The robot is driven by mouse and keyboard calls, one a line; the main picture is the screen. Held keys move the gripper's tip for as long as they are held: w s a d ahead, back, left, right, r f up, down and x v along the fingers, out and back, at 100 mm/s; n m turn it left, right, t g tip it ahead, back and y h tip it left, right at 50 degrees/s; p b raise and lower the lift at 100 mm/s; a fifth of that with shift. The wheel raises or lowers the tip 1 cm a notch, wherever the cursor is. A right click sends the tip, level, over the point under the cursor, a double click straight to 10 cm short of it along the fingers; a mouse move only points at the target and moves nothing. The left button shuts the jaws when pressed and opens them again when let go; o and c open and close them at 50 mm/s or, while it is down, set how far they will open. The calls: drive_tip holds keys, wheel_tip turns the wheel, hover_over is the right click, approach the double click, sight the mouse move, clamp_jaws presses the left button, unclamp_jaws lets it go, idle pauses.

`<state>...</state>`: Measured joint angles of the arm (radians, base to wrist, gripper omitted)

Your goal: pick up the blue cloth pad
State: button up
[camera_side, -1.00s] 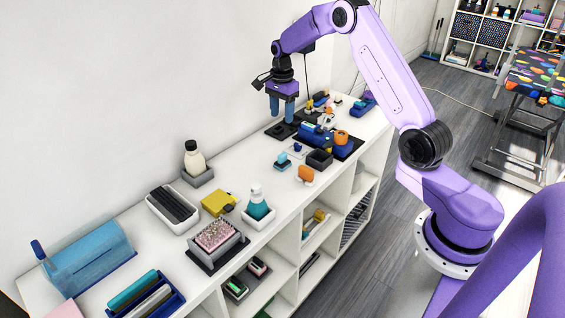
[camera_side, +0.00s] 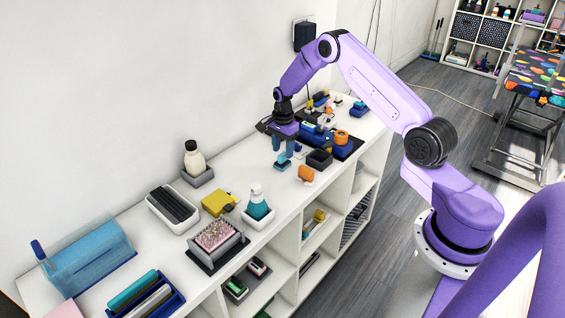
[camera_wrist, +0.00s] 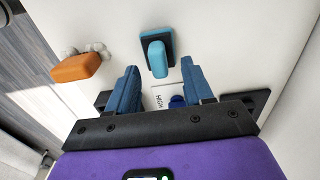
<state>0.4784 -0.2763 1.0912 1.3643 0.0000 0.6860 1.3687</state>
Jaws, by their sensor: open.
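The blue cloth pad (camera_side: 283,161) sits on the white counter just below my gripper (camera_side: 284,146) in the side view. In the wrist view it is a light blue block with a raised grip (camera_wrist: 156,54) on a dark base, just beyond the fingertips and centred between them. My gripper (camera_wrist: 160,68) is open and points down, with its two blue fingers apart and nothing between them. I cannot tell from these views exactly how high the fingertips are above the pad.
A dark square tray (camera_side: 320,159) and a blue-and-orange tool set (camera_side: 340,139) are close behind. A label card (camera_wrist: 160,95) lies under the gripper.

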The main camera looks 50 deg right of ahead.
sight(283, 153)
drive_tip(key=shift+f, duration=1.5)
clamp_jaws()
